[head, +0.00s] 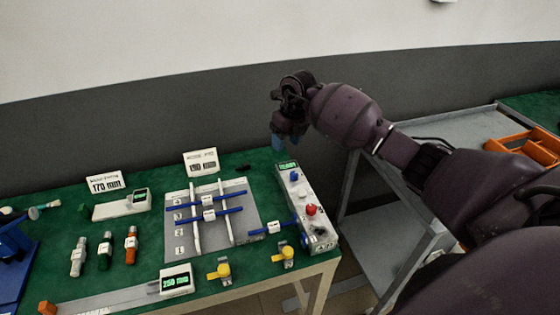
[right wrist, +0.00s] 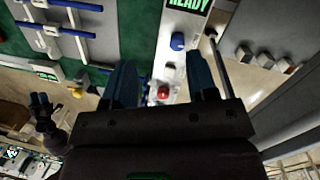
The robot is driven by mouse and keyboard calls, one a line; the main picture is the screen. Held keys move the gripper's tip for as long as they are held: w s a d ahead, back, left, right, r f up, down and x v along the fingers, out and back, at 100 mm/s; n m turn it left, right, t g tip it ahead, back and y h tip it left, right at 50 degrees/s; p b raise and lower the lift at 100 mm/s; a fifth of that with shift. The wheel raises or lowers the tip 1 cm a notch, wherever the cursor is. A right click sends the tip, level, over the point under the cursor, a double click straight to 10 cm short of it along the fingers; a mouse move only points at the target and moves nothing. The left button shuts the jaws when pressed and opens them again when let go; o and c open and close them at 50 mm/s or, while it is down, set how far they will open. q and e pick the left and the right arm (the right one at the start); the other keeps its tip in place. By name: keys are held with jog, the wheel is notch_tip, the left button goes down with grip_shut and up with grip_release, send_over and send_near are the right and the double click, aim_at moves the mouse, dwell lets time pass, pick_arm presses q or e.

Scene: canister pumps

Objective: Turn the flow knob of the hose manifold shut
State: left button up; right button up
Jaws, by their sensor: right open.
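A long pale grey box (head: 306,225) with a green display stands at the table's right end. It carries a blue knob (head: 294,176) and a red knob (head: 311,210). Two yellow-handled fittings (head: 222,270) (head: 284,255) sit near the front edge. I cannot tell for sure which part is the manifold's flow knob. My right gripper (head: 279,141) is open and empty above the box's far end. In the right wrist view the red knob (right wrist: 163,92) shows between its blue fingers. My left gripper (right wrist: 40,102) appears small there, off the table's front; its opening is unclear.
A grey numbered board (head: 252,220) with blue and white rods lies left of the box. Several small bottles (head: 104,250) and a scale (head: 122,205) stand farther left. A grey cart (head: 380,225) with an orange tray (head: 535,147) stands right of the table, across a gap.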

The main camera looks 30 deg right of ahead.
aim_at(294, 173)
pick_arm(q)
jog(key=shift+s+f+b, duration=0.35)
jog(key=shift+f+b, duration=0.1)
jog(key=shift+f, duration=0.05)
pick_arm(e)
jog(key=shift+m+g+h, duration=0.3)
jog(key=shift+g+h, duration=0.2)
jog(key=shift+g, duration=0.1)
jog(key=s+f, duration=0.1)
jog(key=f, duration=0.6)
jog(key=s+d+f, duration=0.1)
jog(key=f, duration=0.2)
jog(key=shift+s+d+f, duration=0.1)
jog(key=shift+s+f, duration=0.2)
jog(key=shift+f, duration=0.1)
jog(key=c, duration=0.9)
pick_arm(q)
jog(key=shift+s+a+f, duration=0.1)
jog(key=shift+s+f, duration=0.05)
jog(key=shift+s, duration=0.15)
